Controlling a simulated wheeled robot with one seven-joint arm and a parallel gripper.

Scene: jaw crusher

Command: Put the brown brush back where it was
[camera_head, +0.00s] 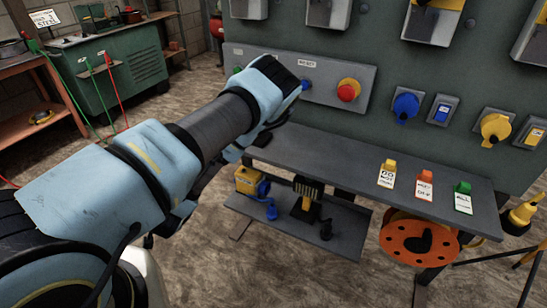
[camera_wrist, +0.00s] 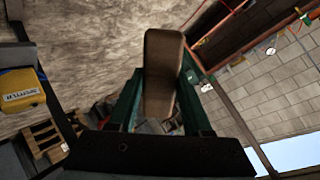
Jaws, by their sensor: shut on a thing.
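The brown brush (camera_wrist: 163,58) is in the wrist view, upright in the picture between the two dark green fingers of my gripper (camera_wrist: 162,85). My gripper is shut on it. In the head view my blue and grey arm reaches up and right towards the control panel. Its far end hides the gripper and brush there. A grey bench (camera_head: 345,155) stands below the panel. No empty place for the brush can be made out.
Yellow, orange and green tagged clips (camera_head: 425,185) stand on the bench's right part. The green wall panel (camera_head: 470,60) carries a red button (camera_head: 347,91), switches and sockets. A lower shelf (camera_head: 330,228) holds yellow and black items. An orange reel (camera_head: 400,236) is beside it. Floor lies open in front.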

